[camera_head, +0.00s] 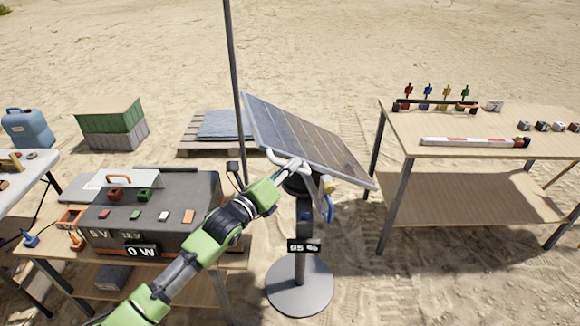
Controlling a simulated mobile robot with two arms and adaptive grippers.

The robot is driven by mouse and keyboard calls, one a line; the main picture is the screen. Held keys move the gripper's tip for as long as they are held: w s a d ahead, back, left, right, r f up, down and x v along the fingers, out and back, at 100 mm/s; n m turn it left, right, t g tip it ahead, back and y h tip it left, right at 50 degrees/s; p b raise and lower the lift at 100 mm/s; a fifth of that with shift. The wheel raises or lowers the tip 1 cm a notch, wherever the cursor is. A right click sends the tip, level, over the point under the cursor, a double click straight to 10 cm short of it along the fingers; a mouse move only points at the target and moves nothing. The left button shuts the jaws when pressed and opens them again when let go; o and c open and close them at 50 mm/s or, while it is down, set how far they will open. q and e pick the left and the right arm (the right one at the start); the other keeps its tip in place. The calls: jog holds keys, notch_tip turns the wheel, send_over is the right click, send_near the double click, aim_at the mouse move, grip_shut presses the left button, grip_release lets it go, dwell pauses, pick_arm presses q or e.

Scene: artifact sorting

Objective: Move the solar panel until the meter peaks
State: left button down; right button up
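The solar panel (305,135) is a tilted dark panel with a pale frame. It is mounted on a grey post with a round base (299,288). A small display (303,247) on the post seems to read 95 %. A grey power box (165,215) on the left bench has a display (142,250) reading 0 W. My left gripper (287,172) is at the panel's lower left edge, by a pale curved handle (283,157). The fingers overlap the handle, and I cannot tell whether they are closed on it. My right gripper is not in view.
A wooden table (485,125) on the right holds small coloured figures and a red-and-white rod (470,141). A thin dark pole (233,70) rises just left of the panel. A pallet (200,135) and a green-grey crate (112,125) stand behind on open sand.

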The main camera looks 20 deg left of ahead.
pick_arm(q)
jog(key=f+b, duration=0.1)
jog(key=b, duration=0.1)
jog(key=s+a+f+n+t+b, duration=0.1)
jog(key=b, duration=0.2)
jog(key=shift+a+f+t+h, duration=0.1)
jog(key=shift+a+t+h, duration=0.05)
jog(key=shift+t+h, duration=0.15)
jog(key=c, duration=2.1)
grip_release()
jog(key=v, duration=1.2)
